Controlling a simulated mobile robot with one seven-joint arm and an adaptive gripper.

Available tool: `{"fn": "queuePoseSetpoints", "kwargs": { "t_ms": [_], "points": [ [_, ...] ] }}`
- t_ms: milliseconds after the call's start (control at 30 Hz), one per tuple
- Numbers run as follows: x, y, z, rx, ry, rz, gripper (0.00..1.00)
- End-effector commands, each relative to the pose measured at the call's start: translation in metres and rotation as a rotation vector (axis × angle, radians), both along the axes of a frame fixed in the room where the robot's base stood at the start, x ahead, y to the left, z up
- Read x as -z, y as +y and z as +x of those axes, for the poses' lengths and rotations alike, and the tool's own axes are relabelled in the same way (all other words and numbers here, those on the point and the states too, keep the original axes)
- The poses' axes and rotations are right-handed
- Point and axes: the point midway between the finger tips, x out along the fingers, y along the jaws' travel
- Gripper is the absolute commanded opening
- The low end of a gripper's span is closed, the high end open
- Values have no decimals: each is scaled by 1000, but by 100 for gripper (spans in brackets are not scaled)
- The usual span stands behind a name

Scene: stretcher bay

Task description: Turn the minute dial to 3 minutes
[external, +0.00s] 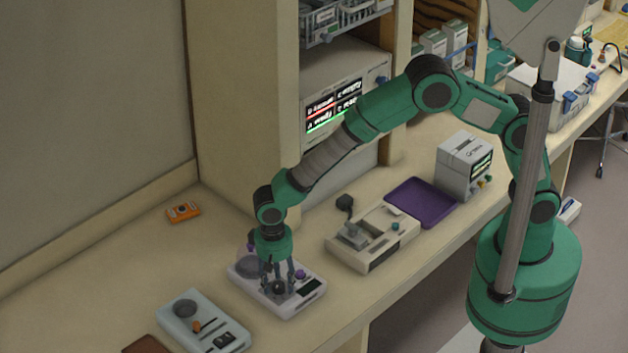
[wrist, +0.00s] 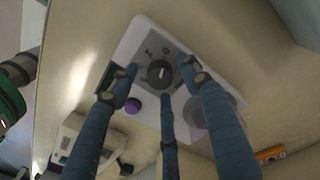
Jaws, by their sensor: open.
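A white device (external: 248,280) stands on the bench below my gripper (external: 278,283). It also shows in the wrist view (wrist: 137,38). Its dark round dial (wrist: 160,74) has a pale pointer mark and small markings around it, too small to read. A purple knob (wrist: 133,106) sits beside the dial, and shows in the external view (external: 300,274). My gripper (wrist: 163,82) points down over the device, its fingers open and spread around the dial. I cannot tell whether they touch it. The fingers hide part of the device face.
A pale blue device (external: 180,325) stands at the front left, and a beige device (external: 370,255) to the right. Beyond are a purple tray (external: 420,198) and a grey boxed instrument (external: 463,165). An orange object (external: 183,212) lies near the wall, with clear bench around it.

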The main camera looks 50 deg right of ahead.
Motion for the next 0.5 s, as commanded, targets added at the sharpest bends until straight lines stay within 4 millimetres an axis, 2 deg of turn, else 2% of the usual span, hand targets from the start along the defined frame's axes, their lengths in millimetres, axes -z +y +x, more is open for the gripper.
{"fn": "queuePoseSetpoints", "kwargs": {
  "t_ms": [400,433,500],
  "points": [
    [6,0,0,0,0,1,47],
    [6,0,0,0,0,1,45],
    [6,0,0,0,0,1,32]
  ]
}}
